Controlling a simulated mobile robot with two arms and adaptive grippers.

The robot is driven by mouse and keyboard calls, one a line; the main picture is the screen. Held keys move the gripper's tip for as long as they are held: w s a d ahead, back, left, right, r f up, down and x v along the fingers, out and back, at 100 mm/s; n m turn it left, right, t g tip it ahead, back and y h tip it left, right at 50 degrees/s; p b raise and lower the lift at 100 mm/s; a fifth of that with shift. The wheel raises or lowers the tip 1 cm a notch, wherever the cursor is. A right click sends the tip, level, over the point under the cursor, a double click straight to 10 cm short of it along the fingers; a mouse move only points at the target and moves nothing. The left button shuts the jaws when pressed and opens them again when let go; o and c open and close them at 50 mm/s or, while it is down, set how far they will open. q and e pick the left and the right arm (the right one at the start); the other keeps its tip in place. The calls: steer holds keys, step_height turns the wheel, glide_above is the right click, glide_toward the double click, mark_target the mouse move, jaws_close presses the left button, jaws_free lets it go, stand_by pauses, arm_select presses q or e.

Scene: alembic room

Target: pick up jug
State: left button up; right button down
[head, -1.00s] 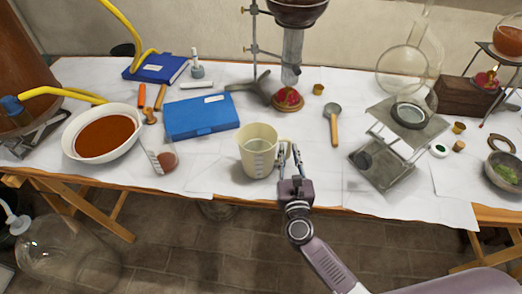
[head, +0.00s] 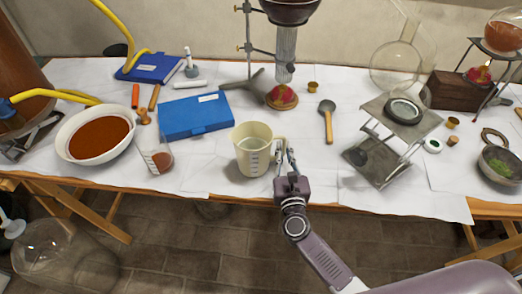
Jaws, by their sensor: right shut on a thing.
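The jug (head: 252,153) is cream-coloured with measuring marks on its side. It stands upright near the front edge of the white-covered table in the head view, and its handle points right. My right gripper (head: 285,157) is at the handle, shut on it, with its fingers pointing away toward the back of the table. Whether the jug's base touches the cloth is hard to tell. My left gripper is not in view.
A blue case (head: 196,116) lies behind left of the jug, and a small beaker (head: 158,158) stands to its left. A spoon (head: 327,119) and a metal lifting stand (head: 388,145) are to the right. The table's front edge (head: 240,192) is close.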

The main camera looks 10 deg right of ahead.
steer(key=shift+r, duration=0.25)
steer(key=shift+r+p, duration=0.5)
steer(key=shift+r, duration=0.55)
step_height(320, 180, up, 18)
steer(key=p, duration=0.9)
steer(key=shift+f, duration=0.2)
steer(key=shift+f, duration=0.1)
stand_by(0.6)
